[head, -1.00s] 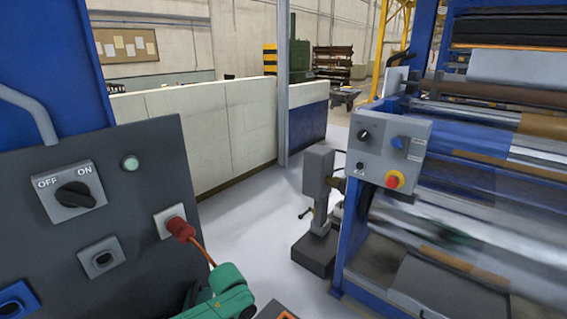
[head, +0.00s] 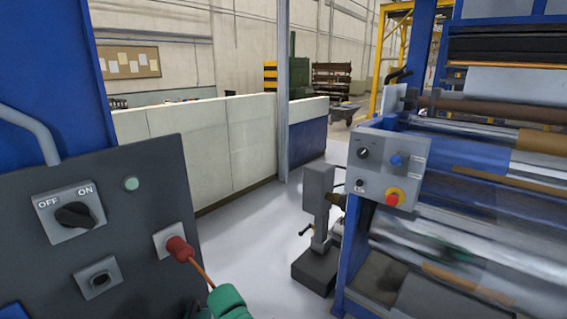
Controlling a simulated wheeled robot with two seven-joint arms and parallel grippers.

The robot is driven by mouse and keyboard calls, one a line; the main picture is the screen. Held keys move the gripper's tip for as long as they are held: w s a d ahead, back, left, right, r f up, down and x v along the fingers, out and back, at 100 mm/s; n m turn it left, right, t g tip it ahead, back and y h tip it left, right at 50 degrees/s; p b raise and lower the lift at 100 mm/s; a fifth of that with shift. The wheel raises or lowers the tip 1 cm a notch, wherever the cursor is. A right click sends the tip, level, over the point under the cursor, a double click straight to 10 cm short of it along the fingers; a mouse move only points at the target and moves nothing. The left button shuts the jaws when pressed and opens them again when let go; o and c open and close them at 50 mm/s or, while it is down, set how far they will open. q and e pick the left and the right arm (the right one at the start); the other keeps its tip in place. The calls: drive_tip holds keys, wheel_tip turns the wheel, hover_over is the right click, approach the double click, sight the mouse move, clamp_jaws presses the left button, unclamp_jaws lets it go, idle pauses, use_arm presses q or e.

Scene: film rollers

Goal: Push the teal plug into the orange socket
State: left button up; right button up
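I see no teal plug and no orange socket in the head view. A red plug (head: 179,248) sits in a light square socket plate (head: 165,240) on the dark grey panel (head: 150,172), with an orange cable (head: 201,274) running down from it. A grey socket (head: 98,279) on the same panel is empty. A green, rounded arm part at the bottom edge looks like mine and covers the cable's lower end. Neither of my grippers is in view.
An OFF/ON switch (head: 75,214) and a pale green lamp (head: 130,183) are on the panel. The roller machine (head: 470,200), with a control box (head: 388,168), stands at right. A grey post-like device (head: 318,215) stands beside it. Open floor (head: 250,232) lies between.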

use_arm(q)
drive_tip(key=shift+p, duration=0.35)
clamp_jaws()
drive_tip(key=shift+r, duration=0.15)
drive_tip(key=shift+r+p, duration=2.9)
drive_tip(key=shift+p, duration=0.6)
